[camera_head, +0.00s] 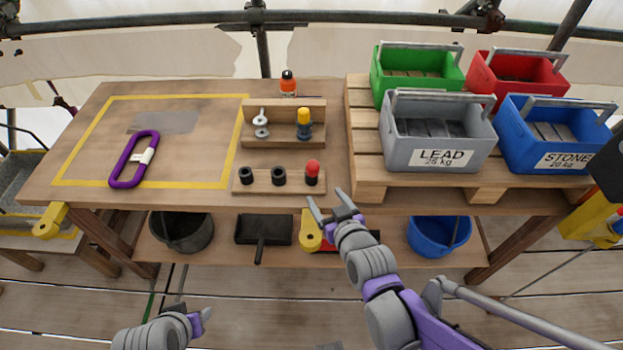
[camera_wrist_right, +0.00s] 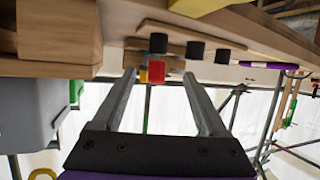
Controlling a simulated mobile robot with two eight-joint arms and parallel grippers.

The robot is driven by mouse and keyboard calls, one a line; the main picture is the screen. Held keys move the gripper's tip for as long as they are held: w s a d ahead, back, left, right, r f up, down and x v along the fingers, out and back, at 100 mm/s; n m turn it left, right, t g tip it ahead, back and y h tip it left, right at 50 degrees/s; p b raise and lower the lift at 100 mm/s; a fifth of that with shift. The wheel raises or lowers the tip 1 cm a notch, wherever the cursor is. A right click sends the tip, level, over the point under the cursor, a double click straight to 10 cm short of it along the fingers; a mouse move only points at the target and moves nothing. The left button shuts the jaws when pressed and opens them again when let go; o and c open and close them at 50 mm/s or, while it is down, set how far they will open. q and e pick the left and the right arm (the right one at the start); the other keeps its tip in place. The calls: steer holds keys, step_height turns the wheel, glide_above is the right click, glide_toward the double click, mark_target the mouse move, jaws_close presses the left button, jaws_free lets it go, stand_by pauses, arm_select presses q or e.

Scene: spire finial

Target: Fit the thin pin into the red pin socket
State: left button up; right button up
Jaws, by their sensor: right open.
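The low wooden block (camera_head: 262,187) on the bench carries three black round sockets. A red-topped piece (camera_head: 312,167) stands at its right-hand socket; it also shows between my fingers in the wrist view (camera_wrist_right: 157,65). On the raised wooden stand (camera_head: 284,111) behind are a thin silver pin-like piece (camera_head: 262,122) at left and a yellow-topped blue piece (camera_head: 304,122) at right. I cannot tell for sure which is the thin pin. My right gripper (camera_head: 335,206) is open and empty, in front of the block's right end. My left gripper (camera_head: 204,318) is low at the front, away from the bench top; its jaws are unclear.
A pallet (camera_head: 361,150) with a grey LEAD crate (camera_head: 438,135), a blue STONE crate (camera_head: 556,136), and green and red crates fills the right. An orange bottle (camera_head: 288,85) stands behind the stand. A purple carabiner (camera_head: 125,168) lies inside the yellow tape outline at left.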

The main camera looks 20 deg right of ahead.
mark_target(317, 174)
steer(key=w+t+b, duration=0.1)
steer(key=w, duration=0.1)
steer(key=w+f+t+b, duration=0.1)
steer(key=w+t, duration=0.1)
steer(key=w, duration=0.1)
steer(key=w+t+b, duration=0.1)
steer(key=w, duration=0.2)
steer(key=shift+w+d+f+h, duration=0.1)
steer(key=shift+w+f+h, duration=0.1)
steer(key=shift+f+h, duration=0.15)
steer(key=w, duration=0.5)
steer(key=shift+w+a+f+b, duration=0.1)
steer(key=shift+w+a+b, duration=0.25)
arm_select(q)
step_height(317, 174, down, 6)
steer(key=shift+r, duration=0.15)
arm_select(e)
steer(key=shift+s, duration=0.1)
jaws_close()
